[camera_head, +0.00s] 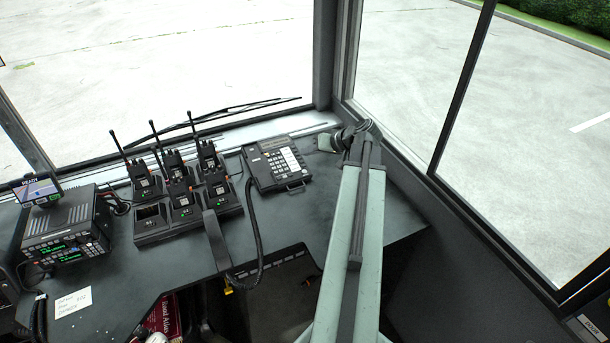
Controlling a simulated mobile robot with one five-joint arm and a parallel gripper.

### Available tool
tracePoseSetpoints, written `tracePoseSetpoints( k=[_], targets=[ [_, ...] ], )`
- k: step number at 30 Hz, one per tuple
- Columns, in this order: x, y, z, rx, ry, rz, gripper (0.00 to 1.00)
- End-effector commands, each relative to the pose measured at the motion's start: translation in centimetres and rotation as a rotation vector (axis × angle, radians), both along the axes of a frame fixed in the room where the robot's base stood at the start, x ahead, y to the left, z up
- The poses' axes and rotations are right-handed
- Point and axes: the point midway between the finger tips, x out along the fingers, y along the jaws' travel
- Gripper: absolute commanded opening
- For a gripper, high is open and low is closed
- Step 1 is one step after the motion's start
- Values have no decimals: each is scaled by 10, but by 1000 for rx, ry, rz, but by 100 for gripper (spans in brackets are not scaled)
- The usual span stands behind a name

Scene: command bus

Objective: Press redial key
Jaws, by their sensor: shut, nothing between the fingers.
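A dark desk phone (265,176) with a white keypad panel (285,160) sits at the back of the desk, left of my arm. The keys are too small to read, so I cannot tell which one is redial. A black handset (214,240) lies off the phone near the desk's front edge, with a coiled cord (257,235) running to the phone. My gripper (327,143) is small and dark at the far end of my pale green arm, just right of the phone and apart from it. It is shut and empty.
Handheld radios in a charger (190,221) stand left of the phone. A radio unit (65,228) with a small screen (36,189) is at far left. A note (73,303) lies on the desk (160,285). Windows and a pillar (325,55) bound the back and right.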

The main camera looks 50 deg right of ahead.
Motion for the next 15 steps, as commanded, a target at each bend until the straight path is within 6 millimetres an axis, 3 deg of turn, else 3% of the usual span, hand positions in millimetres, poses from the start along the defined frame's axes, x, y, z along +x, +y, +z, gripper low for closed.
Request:
tracePoseSetpoints(
  k=[1, 9, 15],
  targets=[
    [1, -1, -14, 0, 0, 0, 0],
    [6, -3, -55, 0, 0, 0, 0],
    [8, -4, -70, -1, 1, -1, 0]
  ],
)
